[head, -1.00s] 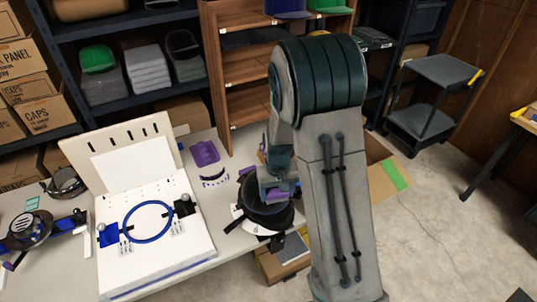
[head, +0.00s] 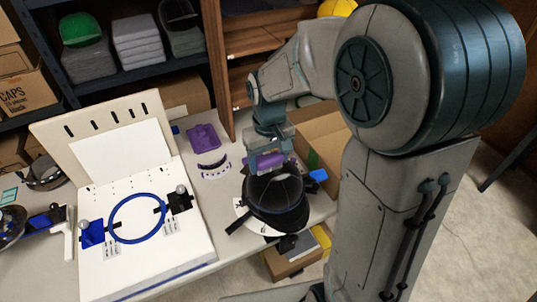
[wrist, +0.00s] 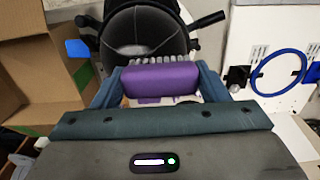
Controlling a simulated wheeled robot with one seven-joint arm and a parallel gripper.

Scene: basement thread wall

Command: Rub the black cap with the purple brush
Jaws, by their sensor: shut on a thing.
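The black cap (head: 277,190) sits on a stand near the table's right end, over a white round base. My gripper (head: 267,162) is just above and behind the cap, shut on the purple brush. In the wrist view the brush (wrist: 160,80) lies between the two fingers, with a row of pale bristles along the edge toward the black cap (wrist: 143,30). The bristles are at or close to the cap's near edge; I cannot tell whether they touch. The gripper hides part of the brush in the head view.
A white board with a blue hoop (head: 138,196) stands left of the cap. A purple tray (head: 204,138) and a dark purple curved strip (head: 213,168) lie behind it. An open cardboard box (head: 318,140) is close on the right. A small blue piece (head: 318,175) sticks out beside the cap.

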